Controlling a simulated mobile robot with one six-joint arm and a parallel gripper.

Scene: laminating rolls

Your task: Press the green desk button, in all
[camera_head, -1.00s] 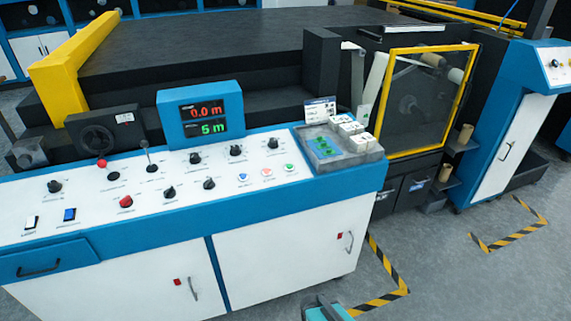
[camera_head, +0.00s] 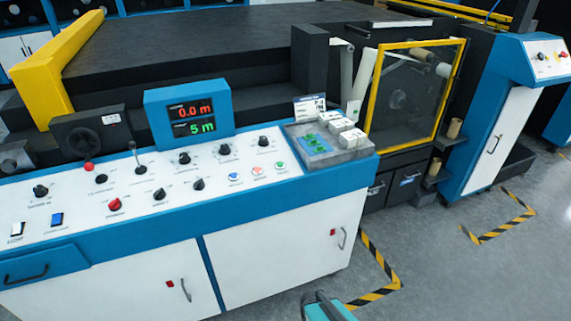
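The green desk button (camera_head: 280,165) is a small round button on the sloped white top of the blue control desk (camera_head: 345,170). It is the rightmost of a row of three, beside a red-orange button (camera_head: 257,170) and a blue button (camera_head: 233,176). Nothing covers it. A teal and dark part, apparently of my arm, shows at the bottom edge, well below and apart from the button. My gripper's fingertips do not show.
A grey tray (camera_head: 358,154) with green pieces and white blocks sits on the desk right of the buttons. Striped floor tape (camera_head: 380,290) marks the floor at right.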

